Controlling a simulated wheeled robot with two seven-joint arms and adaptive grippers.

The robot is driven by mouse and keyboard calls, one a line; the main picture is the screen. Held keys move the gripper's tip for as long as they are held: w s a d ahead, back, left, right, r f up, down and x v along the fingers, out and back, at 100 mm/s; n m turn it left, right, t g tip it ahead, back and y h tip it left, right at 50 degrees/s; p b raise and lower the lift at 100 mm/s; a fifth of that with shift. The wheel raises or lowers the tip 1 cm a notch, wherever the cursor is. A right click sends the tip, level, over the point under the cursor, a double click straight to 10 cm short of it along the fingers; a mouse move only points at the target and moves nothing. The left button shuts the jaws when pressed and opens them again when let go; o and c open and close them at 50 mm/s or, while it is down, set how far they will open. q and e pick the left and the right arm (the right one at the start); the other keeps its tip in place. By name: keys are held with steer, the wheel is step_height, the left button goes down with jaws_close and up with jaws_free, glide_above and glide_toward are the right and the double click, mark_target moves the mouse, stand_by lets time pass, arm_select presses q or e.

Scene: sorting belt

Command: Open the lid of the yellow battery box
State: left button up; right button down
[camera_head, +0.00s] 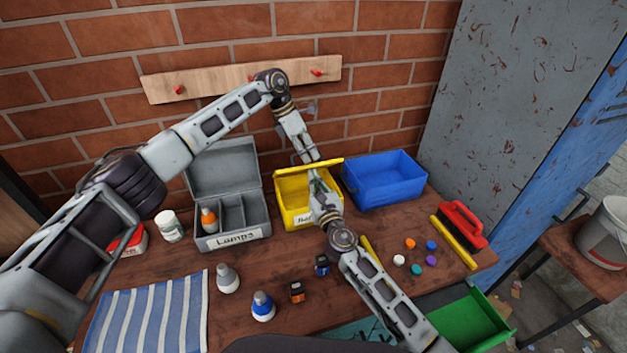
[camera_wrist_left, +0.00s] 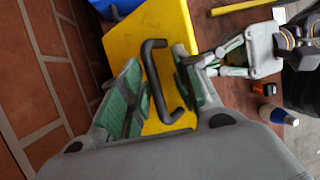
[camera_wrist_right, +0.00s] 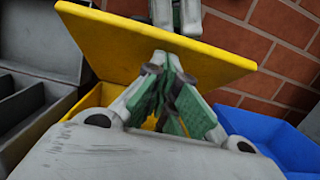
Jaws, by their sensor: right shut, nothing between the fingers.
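The yellow battery box (camera_head: 297,217) stands at the back middle of the table. Its yellow lid (camera_wrist_right: 150,40) is raised and tilted over the box, with a dark handle (camera_wrist_left: 155,62) on its outer face. My left gripper (camera_wrist_left: 163,85) is behind the lid, its fingers apart on either side of the handle; in the head view (camera_head: 307,157) it is at the lid's top edge. My right gripper (camera_wrist_right: 168,78) is shut and empty, at the inner side of the lid above the box opening; it also shows in the head view (camera_head: 317,183). The box's inside is mostly hidden.
A grey open lamps box (camera_head: 232,239) stands left of the yellow box and a blue bin (camera_head: 385,190) right. Bottles, small blocks and coloured caps lie in front. A red brush (camera_head: 463,224), a green tray (camera_head: 470,318) and a striped cloth (camera_head: 150,312) lie around.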

arm_select(q)
steer(key=v, duration=1.1)
steer(key=shift+a+r, duration=0.2)
steer(key=shift+r, duration=0.1)
steer(key=shift+d+f, duration=0.1)
